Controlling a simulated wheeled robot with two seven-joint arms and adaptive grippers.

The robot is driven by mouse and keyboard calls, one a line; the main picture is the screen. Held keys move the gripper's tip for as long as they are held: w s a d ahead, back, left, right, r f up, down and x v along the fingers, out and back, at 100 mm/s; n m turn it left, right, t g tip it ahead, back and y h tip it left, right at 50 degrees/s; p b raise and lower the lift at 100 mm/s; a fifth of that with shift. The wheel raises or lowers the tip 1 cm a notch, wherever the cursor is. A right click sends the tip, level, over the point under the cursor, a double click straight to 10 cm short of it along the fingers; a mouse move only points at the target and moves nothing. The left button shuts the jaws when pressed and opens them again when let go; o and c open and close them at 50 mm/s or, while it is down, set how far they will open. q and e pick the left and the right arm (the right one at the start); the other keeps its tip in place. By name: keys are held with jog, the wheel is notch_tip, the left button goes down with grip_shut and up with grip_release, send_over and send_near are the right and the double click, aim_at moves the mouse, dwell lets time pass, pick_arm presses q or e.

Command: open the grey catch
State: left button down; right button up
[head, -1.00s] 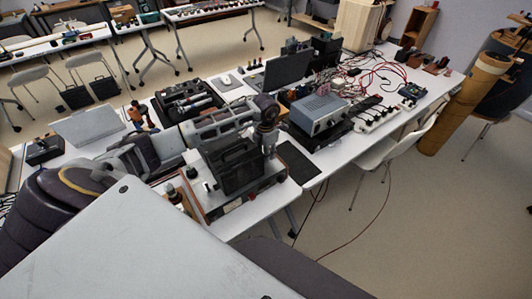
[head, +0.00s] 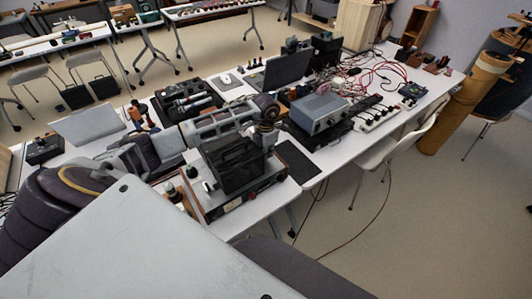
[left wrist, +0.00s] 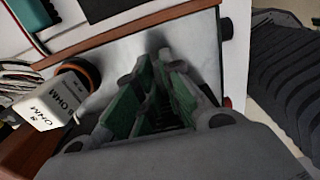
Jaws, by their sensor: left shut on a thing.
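The test fixture (head: 262,188) stands on the near table, a metal-panelled box with wooden edges and a dark upright part (head: 236,168) on top. My left arm reaches over it from the left, with the left gripper (head: 269,143) pointing down at its far right side. In the left wrist view the left gripper (left wrist: 163,68) has its green-padded fingers closed together at the tips, against a pale metal panel (left wrist: 125,55). It is shut on the grey catch, which the fingers hide almost entirely. My right gripper is not in view.
A block marked "8 OHM" (left wrist: 52,102) lies left of the fingers. A grey-blue instrument (head: 319,112), a laptop (head: 282,70) and red cables stand farther along the table. A black pad (head: 296,160) lies right of the fixture. A white chair stands at the right.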

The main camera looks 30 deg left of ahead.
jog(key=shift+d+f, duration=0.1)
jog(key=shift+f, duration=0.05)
pick_arm(q)
jog(key=shift+m+b, duration=1.25)
jog(key=shift+m, duration=0.25)
jog(key=m+b, duration=0.4)
jog(key=m, duration=0.1)
jog(key=shift+m, duration=0.3)
jog(key=m+b, duration=0.2)
jog(key=m, duration=0.1)
jog(key=shift+s, duration=0.1)
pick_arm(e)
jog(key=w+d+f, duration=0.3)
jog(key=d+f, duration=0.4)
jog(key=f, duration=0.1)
pick_arm(q)
jog(key=m+b, duration=0.2)
jog(key=m, duration=0.1)
jog(key=shift+s+m+b, duration=0.1)
jog(key=shift+m+b, duration=0.35)
jog(key=shift+m, duration=0.85)
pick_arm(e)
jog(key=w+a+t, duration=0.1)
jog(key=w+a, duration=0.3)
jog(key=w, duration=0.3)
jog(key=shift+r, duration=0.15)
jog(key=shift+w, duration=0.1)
